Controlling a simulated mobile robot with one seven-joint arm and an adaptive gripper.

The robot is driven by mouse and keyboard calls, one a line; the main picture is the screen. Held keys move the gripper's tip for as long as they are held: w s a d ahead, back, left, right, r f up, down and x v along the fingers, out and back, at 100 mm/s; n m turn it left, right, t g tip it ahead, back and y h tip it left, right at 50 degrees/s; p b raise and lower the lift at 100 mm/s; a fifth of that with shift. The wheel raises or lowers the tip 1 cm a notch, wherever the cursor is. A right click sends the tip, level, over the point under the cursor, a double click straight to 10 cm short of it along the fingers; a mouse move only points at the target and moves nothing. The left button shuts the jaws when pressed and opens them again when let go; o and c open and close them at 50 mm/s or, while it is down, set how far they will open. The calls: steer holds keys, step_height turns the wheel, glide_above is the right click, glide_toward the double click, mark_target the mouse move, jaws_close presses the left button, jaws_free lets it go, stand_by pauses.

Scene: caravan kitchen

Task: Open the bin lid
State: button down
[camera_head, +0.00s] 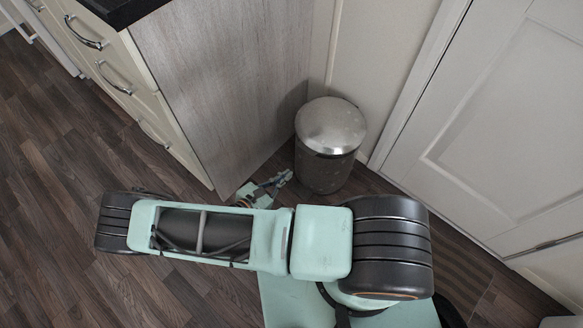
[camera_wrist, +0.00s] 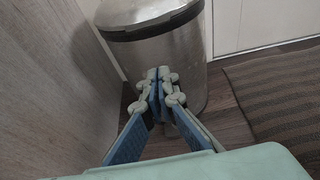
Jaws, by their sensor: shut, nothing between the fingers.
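The bin (camera_head: 325,169) is a round metal bin standing in the corner between the grey wood cabinet side and the pale wall. Its domed lid (camera_head: 331,125) is down on the body. In the wrist view the lid (camera_wrist: 150,15) shows at the top and the bin body (camera_wrist: 165,62) below it. My gripper (camera_head: 285,178) is low at the left side of the bin, below lid height. In the wrist view my gripper (camera_wrist: 160,78) has its fingertips together with nothing between them, in front of the lower bin body. I cannot tell whether they touch the bin.
The cabinet side panel (camera_head: 225,80) stands close to the left of the bin. A white door (camera_head: 510,125) is to the right. A striped brown mat (camera_wrist: 285,95) lies on the floor right of the bin. Open wood floor (camera_head: 60,220) is at the left.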

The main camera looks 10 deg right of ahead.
steer(key=b+x, duration=0.2)
steer(key=x, duration=0.7)
steer(key=shift+s+f+b, duration=0.1)
steer(key=shift+f+b, duration=0.05)
steer(key=shift+b, duration=0.15)
steer(key=shift+a+r, duration=0.1)
steer(key=shift+r, duration=2.1)
steer(key=shift+r, duration=0.15)
